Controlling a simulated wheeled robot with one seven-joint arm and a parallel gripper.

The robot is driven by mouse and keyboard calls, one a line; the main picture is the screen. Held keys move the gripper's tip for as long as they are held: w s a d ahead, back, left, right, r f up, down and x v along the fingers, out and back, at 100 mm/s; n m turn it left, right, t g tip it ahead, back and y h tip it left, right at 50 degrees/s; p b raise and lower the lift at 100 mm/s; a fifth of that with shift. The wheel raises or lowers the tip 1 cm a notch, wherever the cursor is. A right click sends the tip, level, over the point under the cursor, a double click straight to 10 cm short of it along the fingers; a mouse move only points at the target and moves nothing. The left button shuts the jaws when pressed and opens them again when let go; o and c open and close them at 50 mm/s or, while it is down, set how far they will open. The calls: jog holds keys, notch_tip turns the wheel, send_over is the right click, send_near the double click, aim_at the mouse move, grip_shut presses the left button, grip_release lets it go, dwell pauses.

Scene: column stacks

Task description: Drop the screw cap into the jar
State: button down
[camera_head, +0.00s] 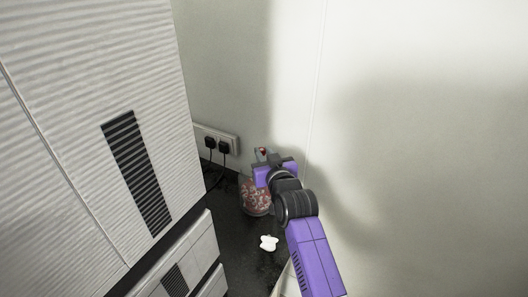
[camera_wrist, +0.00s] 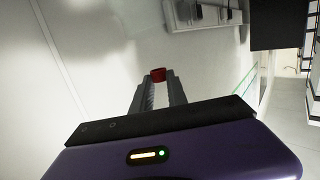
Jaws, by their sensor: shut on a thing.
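The screw cap (camera_wrist: 158,74) is small and red. In the wrist view it sits between the tips of my gripper (camera_wrist: 158,90), which is shut on it. In the head view the red cap (camera_head: 263,151) shows at the end of my gripper (camera_head: 262,154), above the jar in the picture. The jar (camera_head: 255,198) is a rounded container with reddish contents, standing on the dark counter in the corner. My gripper and wrist hide its upper part and its opening. I cannot tell whether the cap is directly over the opening. The jar does not show in the wrist view.
A small white object (camera_head: 269,243) lies on the dark counter (camera_head: 237,250) in front of the jar. A wall socket with two black plugs (camera_head: 223,147) and cords is behind, to the left. A tall ribbed white cabinet (camera_head: 85,110) stands at left. The pale wall (camera_head: 420,120) is close on the right.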

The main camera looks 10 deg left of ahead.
jog(key=c, duration=1.2)
grip_release()
jog(key=shift+c, duration=0.2)
jog(key=shift+s, duration=0.1)
jog(key=v, duration=0.7)
jog(key=shift+s, duration=0.3)
jog(key=shift+d, duration=0.15)
